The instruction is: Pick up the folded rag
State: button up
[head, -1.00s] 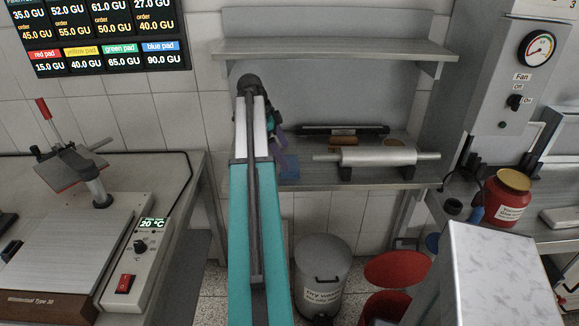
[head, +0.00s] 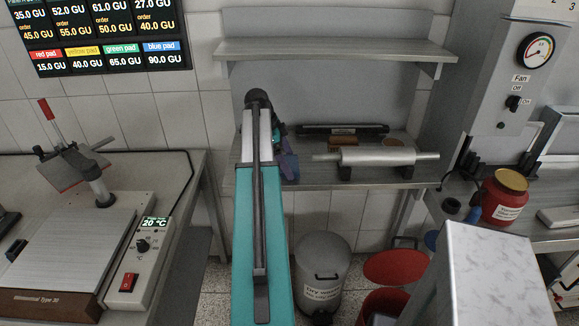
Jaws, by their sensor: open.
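My arm reaches forward to the middle shelf (head: 330,180), left of the metal roller. My gripper (head: 287,155) is at the left part of this shelf, small and partly hidden behind my arm; its jaws are open. A small blue-violet patch shows at the gripper's end, just above the shelf. It may be the folded rag, but I cannot tell its edges from the gripper's fingers. Whether the gripper touches the rag is not clear.
The metal roller (head: 378,157) lies close to the right of my gripper. An empty upper shelf (head: 335,50) hangs above. A grey bin (head: 320,270) and a red bin (head: 385,305) stand below. A hot plate (head: 75,245) is at left, a red jar (head: 505,197) at right.

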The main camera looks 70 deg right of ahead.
aim_at(293, 163)
jog(key=c, duration=1)
jog(key=shift+r, duration=0.1)
jog(key=shift+r+b, duration=0.75)
jog(key=shift+r, duration=0.7)
jog(key=shift+a+r, duration=0.2)
jog(key=s+a+b, duration=0.1)
jog(key=s+a, duration=0.1)
jog(key=a, duration=0.2)
jog(key=s+a+r+b, duration=0.1)
jog(key=s+a, duration=0.1)
jog(key=a, duration=0.3)
jog(key=s+a+b, duration=0.1)
jog(key=a+b, duration=0.1)
jog(key=a, duration=0.3)
jog(key=shift+s+a+r, duration=0.25)
jog(key=shift+s, duration=0.15)
